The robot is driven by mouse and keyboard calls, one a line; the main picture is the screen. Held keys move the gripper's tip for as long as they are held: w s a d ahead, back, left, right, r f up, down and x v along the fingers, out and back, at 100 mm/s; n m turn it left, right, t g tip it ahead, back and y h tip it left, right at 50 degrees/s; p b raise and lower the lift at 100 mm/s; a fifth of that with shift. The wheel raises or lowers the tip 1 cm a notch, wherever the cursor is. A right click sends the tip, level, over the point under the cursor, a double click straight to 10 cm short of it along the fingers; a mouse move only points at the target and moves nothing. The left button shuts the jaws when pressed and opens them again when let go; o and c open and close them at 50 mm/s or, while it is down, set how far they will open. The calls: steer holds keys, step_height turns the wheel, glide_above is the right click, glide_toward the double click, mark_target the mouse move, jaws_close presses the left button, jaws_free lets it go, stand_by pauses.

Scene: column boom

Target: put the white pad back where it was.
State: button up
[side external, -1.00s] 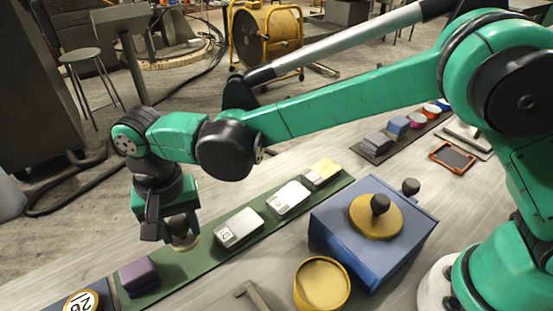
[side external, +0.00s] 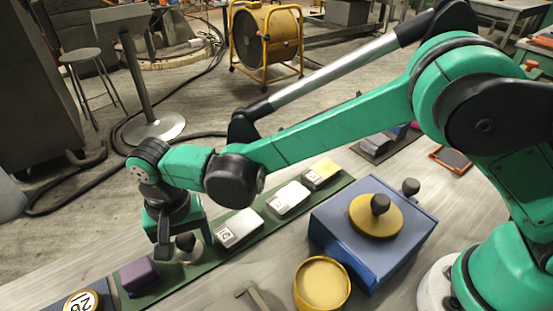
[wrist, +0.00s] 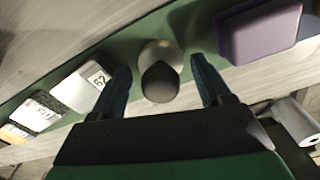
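A round pale disc with a dark knob (side external: 190,254) is on the green strip (side external: 212,257), between the purple block and the nearer white block. It also shows in the wrist view (wrist: 160,55). My gripper (side external: 186,244) is low over it; in the wrist view its fingers (wrist: 162,88) are apart, one on each side of the knob, with gaps. Two white blocks with dark-marked labels, a nearer one (side external: 239,228) and a farther one (side external: 289,197), lie on the same strip. I cannot tell which of these pale things is called the white pad.
A purple block (side external: 138,278) and a yellow block (side external: 322,173) lie on the strip. A blue box (side external: 350,240) with a knobbed yellow disc (side external: 362,216) stands right of it. A yellow round container (side external: 322,284) is in front. A numbered round piece (side external: 82,303) is at lower left.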

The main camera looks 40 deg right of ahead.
mark_target(184, 239)
steer(key=shift+r, duration=0.1)
step_height(184, 239, up, 12)
steer(key=d+r+n+t+y, duration=0.1)
steer(key=d+r+t, duration=0.25)
steer(key=d, duration=1.05)
steer(key=s+d+f+n+t, duration=0.1)
steer(key=s+d+f, duration=0.1)
steer(key=d, duration=0.4)
steer(key=s+d+f+n+t+h, duration=0.1)
steer(key=s+d+t, duration=0.1)
steer(key=s+d, duration=0.2)
steer(key=d, duration=0.3)
steer(key=shift+s+d+f, duration=0.25)
steer(key=shift+d+f, duration=0.05)
steer(key=shift+f, duration=0.05)
